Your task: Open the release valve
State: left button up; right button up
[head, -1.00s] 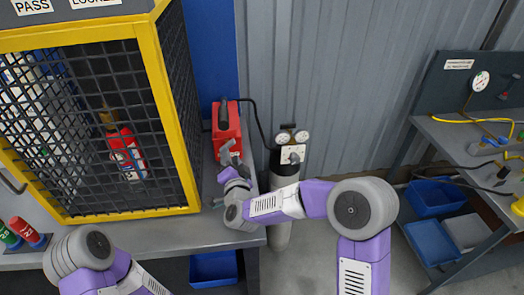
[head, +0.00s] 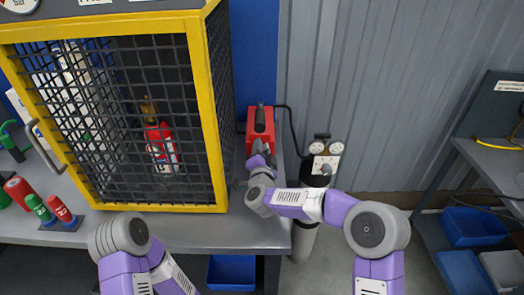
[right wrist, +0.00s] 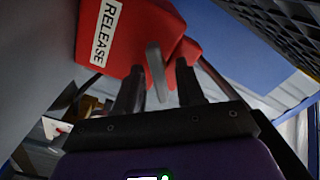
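The release valve is a red box (head: 259,124) on the grey bench, right of the mesh cage, with a dark strip on its top. In the right wrist view the box (right wrist: 130,35) carries a white RELEASE label. A grey lever (right wrist: 156,72) sticks out from it. My right gripper (right wrist: 160,78) is open, with one finger on each side of the lever and small gaps showing. In the head view my right gripper (head: 262,156) is at the near side of the box and hides part of it. My left gripper is out of view; only my left arm shows.
A cylinder with gauges (head: 322,160) stands to the right. Small coloured cylinders (head: 40,208) stand at the bench's left. Blue bins (head: 474,226) are at far right.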

grip_shut()
jog(key=shift+r+n+p, duration=0.2)
jog(key=shift+n+p, duration=0.35)
jog(key=shift+n, duration=0.35)
jog(key=shift+f+n+p, duration=0.1)
jog(key=shift+n+p, duration=0.3)
jog(key=shift+n, duration=0.7)
grip_release()
